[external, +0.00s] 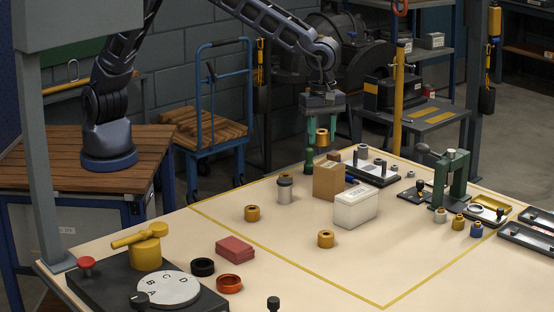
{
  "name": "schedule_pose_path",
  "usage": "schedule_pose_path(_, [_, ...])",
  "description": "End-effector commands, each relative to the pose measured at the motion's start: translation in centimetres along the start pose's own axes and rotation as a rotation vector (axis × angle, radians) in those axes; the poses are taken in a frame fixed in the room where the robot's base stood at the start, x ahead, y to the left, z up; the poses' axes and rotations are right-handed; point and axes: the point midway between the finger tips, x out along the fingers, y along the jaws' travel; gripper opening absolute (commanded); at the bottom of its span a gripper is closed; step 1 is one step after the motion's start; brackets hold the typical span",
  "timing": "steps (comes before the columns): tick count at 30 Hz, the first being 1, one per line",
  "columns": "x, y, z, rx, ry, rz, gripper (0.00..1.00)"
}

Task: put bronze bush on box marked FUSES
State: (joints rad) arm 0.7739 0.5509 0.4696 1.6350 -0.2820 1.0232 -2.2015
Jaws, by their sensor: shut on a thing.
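My gripper (322,137) points down and is shut on a bronze bush (322,136), which it holds in the air. In the picture the bush appears above and slightly behind the brown cardboard box (327,184); its exact height and depth are hard to tell. Two similar bronze bushes stand on the table, one at left (252,213) and one in front (326,240).
A grey cylinder (285,190) stands left of the cardboard box. A black tray with metal pegs (370,170) lies behind. A green press (453,182) stands at right with small bushes nearby. Red blocks (235,249) and rings lie front left.

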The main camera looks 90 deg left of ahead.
Motion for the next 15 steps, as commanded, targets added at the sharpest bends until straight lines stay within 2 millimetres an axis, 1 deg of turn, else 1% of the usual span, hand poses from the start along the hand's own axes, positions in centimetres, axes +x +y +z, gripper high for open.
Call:
schedule_pose_path(1, [-0.9, 1.8, 0.6, 0.001, -0.002, 0.004, 0.04])
schedule_pose_path(6, [-3.5, 6.2, 1.8, 0.011, -0.001, 0.004, 0.04])
schedule_pose_path(10, [-5.0, 8.5, 2.3, 0.017, -0.001, 0.002, 0.04])
schedule_pose_path(12, [-5.5, 9.2, 2.4, 0.019, -0.001, 0.002, 0.04])
schedule_pose_path(15, [-5.5, 9.8, 2.5, 0.021, 0.0, 0.001, 0.04])
